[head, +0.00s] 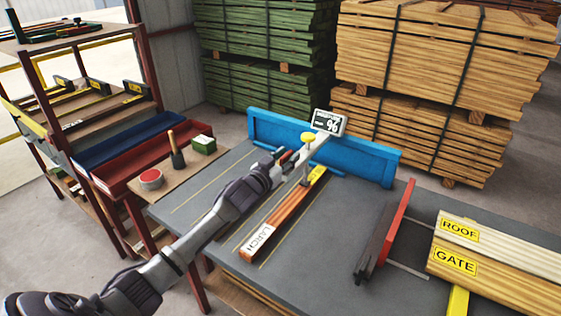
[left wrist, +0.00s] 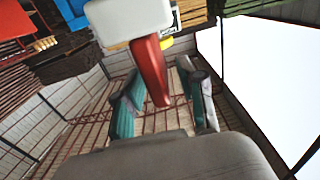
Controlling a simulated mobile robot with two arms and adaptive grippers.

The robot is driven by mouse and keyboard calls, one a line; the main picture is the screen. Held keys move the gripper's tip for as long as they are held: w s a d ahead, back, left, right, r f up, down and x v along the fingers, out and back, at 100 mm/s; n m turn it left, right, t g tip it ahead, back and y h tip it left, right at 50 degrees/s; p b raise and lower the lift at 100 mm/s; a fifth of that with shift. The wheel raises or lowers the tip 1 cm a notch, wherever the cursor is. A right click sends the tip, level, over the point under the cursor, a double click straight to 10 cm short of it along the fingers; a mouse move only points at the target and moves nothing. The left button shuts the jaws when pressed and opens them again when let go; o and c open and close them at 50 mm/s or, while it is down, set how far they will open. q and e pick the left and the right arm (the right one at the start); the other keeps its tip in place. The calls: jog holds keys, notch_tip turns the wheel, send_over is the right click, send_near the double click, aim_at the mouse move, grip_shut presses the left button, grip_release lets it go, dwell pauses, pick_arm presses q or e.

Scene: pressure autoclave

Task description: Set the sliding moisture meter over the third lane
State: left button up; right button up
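The moisture meter (head: 329,122), with a dark "%" display, stands at the blue rail (head: 262,127) along the table's far edge. A pale arm with a yellow knob (head: 311,137) reaches from it toward me. A board marked LARCH (head: 284,217) lies below, along the lane lines. My left gripper (head: 281,161) is at the meter's red handle (head: 287,156). In the left wrist view, the red handle (left wrist: 151,70) hangs from a white body (left wrist: 128,20) between the open fingers of that gripper (left wrist: 166,102); I see gaps on both sides. My right gripper is out of view.
The grey table (head: 330,250) has thin yellow lane lines. A red and dark stop (head: 388,228) and boards marked ROOF (head: 500,240) and GATE (head: 490,277) are at right. Timber stacks (head: 440,60) stand behind.

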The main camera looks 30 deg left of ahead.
pick_arm(q)
jog(key=s, duration=1.1)
jog(key=shift+s+a, duration=0.2)
jog(key=shift+s, duration=0.2)
